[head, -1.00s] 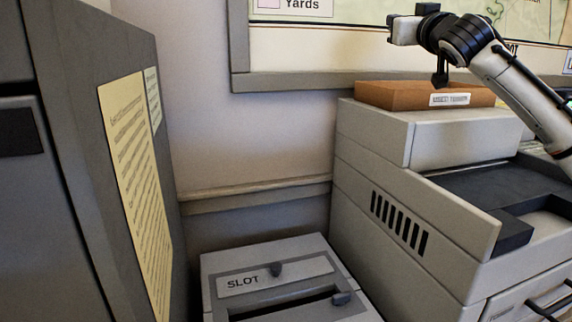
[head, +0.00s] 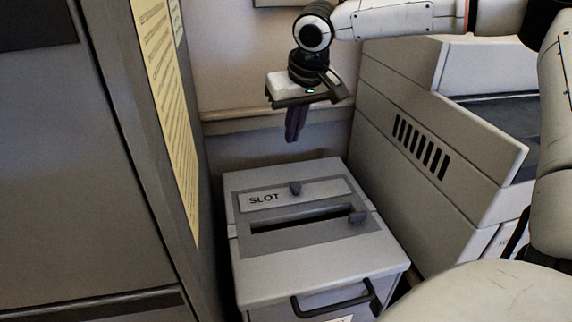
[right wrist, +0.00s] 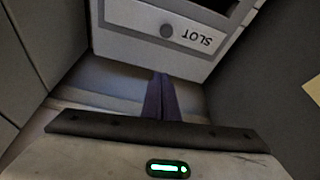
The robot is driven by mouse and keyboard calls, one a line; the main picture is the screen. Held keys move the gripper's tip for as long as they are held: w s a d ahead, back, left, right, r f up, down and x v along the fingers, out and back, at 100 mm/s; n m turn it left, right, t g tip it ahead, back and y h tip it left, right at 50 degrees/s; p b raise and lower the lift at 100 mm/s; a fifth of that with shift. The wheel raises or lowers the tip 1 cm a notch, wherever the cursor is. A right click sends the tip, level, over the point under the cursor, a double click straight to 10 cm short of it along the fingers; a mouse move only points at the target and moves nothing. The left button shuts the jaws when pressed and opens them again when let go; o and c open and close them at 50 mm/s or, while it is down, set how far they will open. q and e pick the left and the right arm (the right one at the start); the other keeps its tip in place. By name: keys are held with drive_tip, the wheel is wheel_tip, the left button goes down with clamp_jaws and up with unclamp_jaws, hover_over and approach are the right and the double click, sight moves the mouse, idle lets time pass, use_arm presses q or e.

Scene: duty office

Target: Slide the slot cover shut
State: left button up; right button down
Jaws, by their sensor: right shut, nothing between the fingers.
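The grey slot box (head: 310,265) stands low between a dark cabinet and a light machine. On its top are a plate marked SLOT (head: 265,199) with a dark round knob (head: 295,188), and a long dark slot opening (head: 300,219) that is uncovered. A second dark knob (head: 357,217) sits at the slot's right end. My right gripper (head: 292,138) is shut and empty, pointing down above the box's back edge, apart from it. In the right wrist view its fingers (right wrist: 161,95) are together, near the upside-down SLOT plate (right wrist: 160,47) and knob (right wrist: 167,31). My left gripper is not in view.
A grey cabinet (head: 60,180) with a yellow notice (head: 168,100) stands close on the left. The light machine (head: 420,130) with vents stands close on the right. A ledge (head: 265,117) runs along the wall behind. The box front has a dark handle (head: 335,303).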

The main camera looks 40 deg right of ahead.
sight(296, 190)
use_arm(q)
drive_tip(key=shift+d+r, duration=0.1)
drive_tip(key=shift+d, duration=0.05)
use_arm(e)
drive_tip(key=shift+s+f, duration=0.1)
drive_tip(key=shift+f, duration=0.05)
drive_tip(key=b+x, duration=0.1)
drive_tip(key=x, duration=0.9)
drive_tip(key=shift+s+f, duration=0.1)
drive_tip(key=shift+f, duration=0.2)
drive_tip(key=s, duration=0.1)
drive_tip(key=s+a, duration=0.1)
drive_tip(key=s, duration=0.1)
drive_tip(key=shift+r, duration=0.1)
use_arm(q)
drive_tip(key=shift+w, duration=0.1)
use_arm(e)
drive_tip(key=shift+s+a, duration=0.2)
drive_tip(key=shift+s, duration=0.15)
